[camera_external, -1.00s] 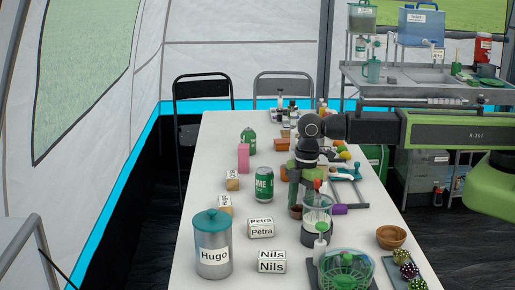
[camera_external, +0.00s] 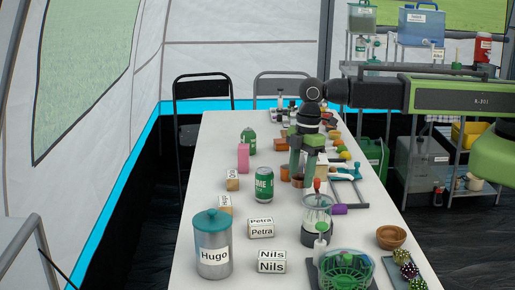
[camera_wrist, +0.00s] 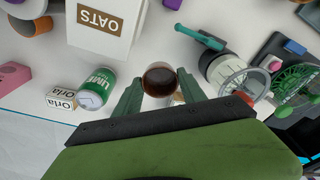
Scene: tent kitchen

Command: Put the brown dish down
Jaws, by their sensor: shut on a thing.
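The brown dish is a small round dark-brown cup (camera_wrist: 160,79), seen from above between my fingertips in the wrist view. In the external view it shows as a small brown shape (camera_external: 297,182) under my gripper (camera_external: 303,172). My gripper (camera_wrist: 160,90) is shut on it, one green finger on each side. The dish appears to be held above the white table (camera_external: 200,170), but the exact height is hard to tell. A small pale thing shows partly behind the dish in the wrist view.
A green lime can (camera_external: 264,185) stands left of my gripper, and a blender-like jar (camera_external: 317,217) stands in front. An oats box (camera_wrist: 107,20) is close by in the wrist view. A wooden bowl (camera_external: 391,237) sits at the right edge. The table's left side has bare room.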

